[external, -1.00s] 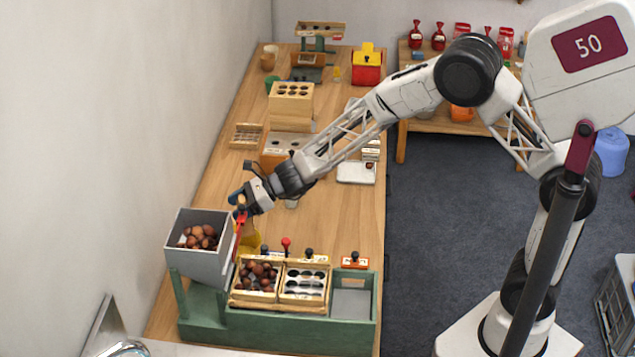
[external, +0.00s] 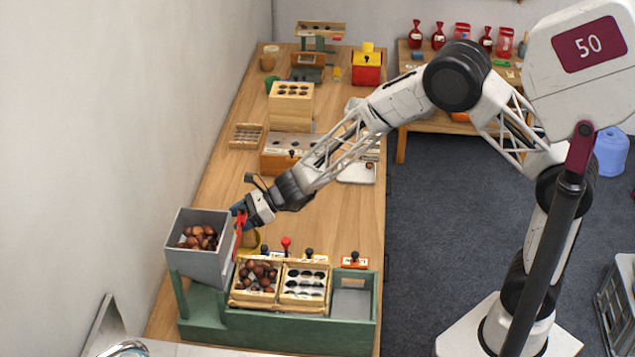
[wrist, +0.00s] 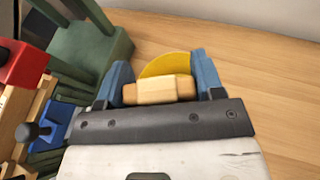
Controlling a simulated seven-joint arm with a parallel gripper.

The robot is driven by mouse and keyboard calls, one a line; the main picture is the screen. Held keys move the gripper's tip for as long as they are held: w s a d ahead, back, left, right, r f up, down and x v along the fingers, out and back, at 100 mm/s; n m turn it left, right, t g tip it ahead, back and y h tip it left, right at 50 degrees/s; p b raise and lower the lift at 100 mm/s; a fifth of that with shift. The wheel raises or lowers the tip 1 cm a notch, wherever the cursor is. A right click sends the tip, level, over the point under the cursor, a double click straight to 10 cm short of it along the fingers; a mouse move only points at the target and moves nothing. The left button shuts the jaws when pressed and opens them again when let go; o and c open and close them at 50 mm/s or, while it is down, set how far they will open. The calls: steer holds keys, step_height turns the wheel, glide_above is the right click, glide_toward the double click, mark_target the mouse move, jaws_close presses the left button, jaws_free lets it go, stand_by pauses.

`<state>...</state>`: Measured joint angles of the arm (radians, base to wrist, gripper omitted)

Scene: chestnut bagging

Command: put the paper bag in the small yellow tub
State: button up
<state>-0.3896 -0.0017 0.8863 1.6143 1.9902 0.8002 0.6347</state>
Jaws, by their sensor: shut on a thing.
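My gripper (external: 240,212) is at the near left of the table, just right of the grey hopper. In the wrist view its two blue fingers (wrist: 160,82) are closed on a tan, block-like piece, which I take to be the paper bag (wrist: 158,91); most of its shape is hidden. In the wrist view, part of the yellow tub (wrist: 166,65) shows just beyond the tan piece. I cannot tell whether the bag touches the tub.
The grey hopper (external: 193,258) of chestnuts stands close on the left. The green stand (external: 290,328) with wooden trays and knobs is in front. A red upright part (external: 239,234) is beside the fingers. The table's middle (external: 330,215) is clear.

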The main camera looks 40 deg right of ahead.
steer(key=shift+f, duration=0.35)
steer(key=o, duration=1)
steer(key=shift+r, duration=0.45)
steer(key=shift+s+d+r, duration=0.1)
steer(key=shift+d+r, duration=0.1)
steer(key=v, duration=1.1)
steer(key=shift+d+r, duration=0.2)
steer(key=shift+d, duration=0.05)
